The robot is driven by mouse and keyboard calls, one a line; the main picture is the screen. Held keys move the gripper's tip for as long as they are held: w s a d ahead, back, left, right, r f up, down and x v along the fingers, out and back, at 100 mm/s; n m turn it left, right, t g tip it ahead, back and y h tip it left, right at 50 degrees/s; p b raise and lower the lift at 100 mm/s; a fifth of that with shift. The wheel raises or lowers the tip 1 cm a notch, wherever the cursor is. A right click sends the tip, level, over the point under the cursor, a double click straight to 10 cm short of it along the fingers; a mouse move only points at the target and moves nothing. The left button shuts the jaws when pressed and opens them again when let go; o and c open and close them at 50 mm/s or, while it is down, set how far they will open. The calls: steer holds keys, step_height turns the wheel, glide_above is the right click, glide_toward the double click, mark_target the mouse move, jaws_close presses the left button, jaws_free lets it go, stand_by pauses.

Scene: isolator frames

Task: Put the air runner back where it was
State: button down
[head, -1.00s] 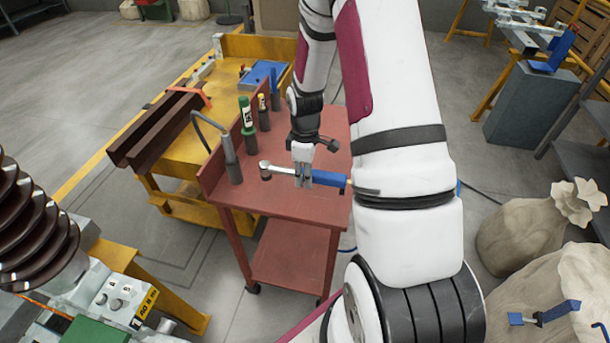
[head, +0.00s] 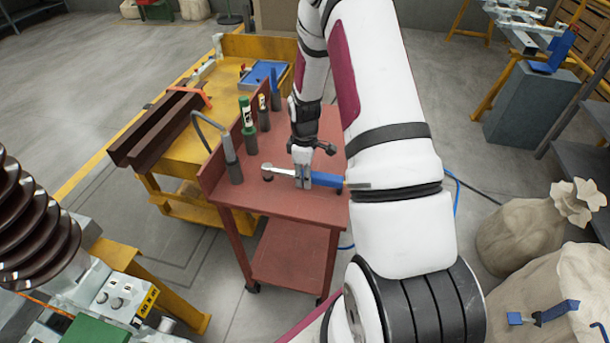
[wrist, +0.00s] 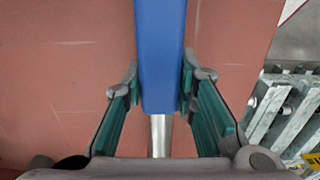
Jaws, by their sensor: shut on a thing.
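The air runner is a ratchet-like tool with a silver head and a blue handle (head: 328,181). It lies level over the red trolley's top (head: 309,223), with its head to the left in the head view. My gripper (head: 303,182) points down and is shut on the air runner near where the silver neck meets the blue body. In the wrist view, the blue body (wrist: 160,55) runs between the green-padded fingers of my gripper (wrist: 160,95). A dark spot shows under the silver head. I cannot tell whether the tool touches the trolley top.
A grey holder with a bent rod (head: 233,170), a green bottle (head: 247,117) and other upright holders line the trolley's left edge. A yellow cart (head: 180,140) with brown beams stands behind. Stone-coloured sacks (head: 525,235) are at the right. The trolley's front top is clear.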

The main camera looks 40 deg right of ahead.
steer(key=c, duration=1.3)
jaws_free()
steer(key=shift+f, duration=0.1)
steer(key=s+a+r+m+t, duration=0.1)
steer(key=a+r, duration=0.2)
steer(key=r, duration=0.8)
steer(key=s+a+r, duration=0.1)
steer(key=a+r, duration=0.1)
steer(key=r, duration=0.9)
steer(key=s+a+r+m+t, duration=0.2)
steer(key=s+a+r+m, duration=0.1)
steer(key=s+a+r, duration=0.4)
steer(key=s+a+r+m+t, duration=0.1)
steer(key=s+a+r+m, duration=0.2)
steer(key=s+a+r, duration=0.4)
steer(key=s+a, duration=0.1)
steer(key=s, duration=0.5)
steer(key=shift+a+r+m+t, duration=0.15)
steer(key=shift+r+m+t, duration=0.15)
steer(key=shift+r+t, duration=0.1)
